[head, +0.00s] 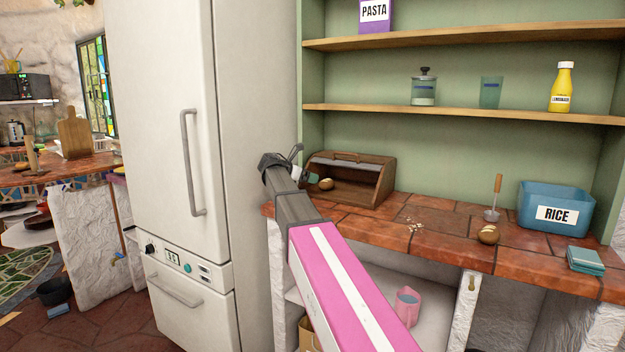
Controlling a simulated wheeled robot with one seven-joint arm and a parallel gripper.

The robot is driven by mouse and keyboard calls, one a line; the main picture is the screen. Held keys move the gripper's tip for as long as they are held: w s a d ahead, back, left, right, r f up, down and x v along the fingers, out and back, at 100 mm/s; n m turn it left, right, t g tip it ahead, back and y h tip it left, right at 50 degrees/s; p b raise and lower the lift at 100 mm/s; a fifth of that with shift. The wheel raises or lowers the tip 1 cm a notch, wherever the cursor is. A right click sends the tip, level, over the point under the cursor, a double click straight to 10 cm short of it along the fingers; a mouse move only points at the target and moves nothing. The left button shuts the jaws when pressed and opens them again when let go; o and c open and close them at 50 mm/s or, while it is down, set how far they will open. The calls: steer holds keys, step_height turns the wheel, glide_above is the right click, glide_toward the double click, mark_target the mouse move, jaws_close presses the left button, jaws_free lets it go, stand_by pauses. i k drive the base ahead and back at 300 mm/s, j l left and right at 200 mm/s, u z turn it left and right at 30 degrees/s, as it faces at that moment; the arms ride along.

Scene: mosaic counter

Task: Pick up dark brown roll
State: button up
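A round brown roll (488,235) with a paler patch on top rests on the tiled counter at the right, in front of the blue rice bin. A lighter tan roll (326,184) shows at the left of the open wooden bread box (378,192). My arm reaches up from the bottom middle. My gripper (297,155) is at its far end, beside the fridge edge and left of the bread box, well away from the brown roll. Its fingers are small and seen at an angle, so I cannot tell whether they are open or shut.
The blue rice bin (556,210), a wooden-handled utensil (495,196) and a stack of teal squares (585,259) are near the brown roll. Pale crumbs (414,228) lie left of it. The white fridge (200,120) stands left of my arm. Shelves hang above the counter.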

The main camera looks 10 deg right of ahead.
mark_target(488, 234)
steer(key=k, duration=0.95)
